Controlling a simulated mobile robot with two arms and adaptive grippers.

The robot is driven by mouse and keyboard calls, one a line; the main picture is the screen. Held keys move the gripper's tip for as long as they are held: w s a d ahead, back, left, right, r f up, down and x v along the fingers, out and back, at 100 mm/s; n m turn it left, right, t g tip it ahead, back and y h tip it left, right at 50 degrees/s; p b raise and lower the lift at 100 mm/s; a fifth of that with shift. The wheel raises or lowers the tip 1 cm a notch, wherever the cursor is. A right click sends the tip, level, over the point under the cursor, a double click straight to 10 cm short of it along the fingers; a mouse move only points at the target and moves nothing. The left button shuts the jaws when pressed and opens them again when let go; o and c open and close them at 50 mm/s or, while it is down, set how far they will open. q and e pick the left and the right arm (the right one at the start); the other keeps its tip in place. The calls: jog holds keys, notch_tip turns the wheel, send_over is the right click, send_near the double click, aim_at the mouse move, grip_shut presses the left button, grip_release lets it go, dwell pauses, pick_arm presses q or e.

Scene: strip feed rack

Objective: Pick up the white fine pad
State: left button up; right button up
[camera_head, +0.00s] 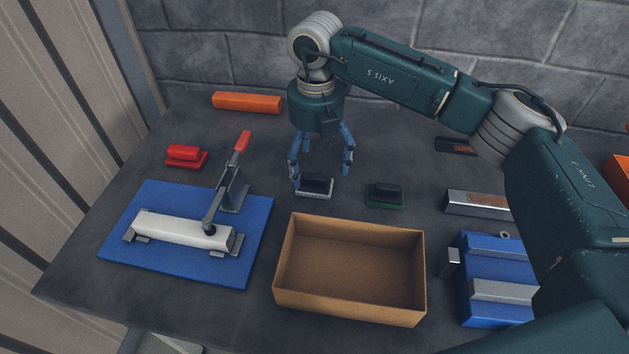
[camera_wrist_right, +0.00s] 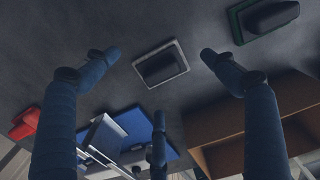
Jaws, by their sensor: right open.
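The white fine pad (camera_head: 315,189) is a small block with a black handle on a thin white base, lying flat on the dark table behind the cardboard box. It also shows in the right wrist view (camera_wrist_right: 161,66), near the middle. My right gripper (camera_head: 321,174) points down over the pad, its blue fingers spread open. In the head view the fingers stand to the left and right of the pad. In the wrist view the pad shows between the fingertips, and no finger clearly touches it. My left gripper is not in view.
A green pad (camera_head: 385,195) lies close to the right, and a red pad (camera_head: 186,156) at the left. An open cardboard box (camera_head: 350,310) stands in front. A blue clamp board (camera_head: 150,195) is at the left, a blue fixture (camera_head: 490,312) at the right, an orange bar (camera_head: 246,102) behind.

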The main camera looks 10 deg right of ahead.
aim_at(315, 174)
notch_tip(315, 174, down, 4)
jog(key=shift+r+p, duration=0.1)
jog(key=shift+p, duration=0.5)
jog(key=shift+f, duration=0.3)
jog(key=shift+a+f, duration=0.1)
jog(key=shift+c, duration=0.3)
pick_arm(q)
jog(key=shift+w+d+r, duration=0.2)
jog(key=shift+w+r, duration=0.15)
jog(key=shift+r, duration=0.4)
pick_arm(e)
jog(key=c, duration=1.4)
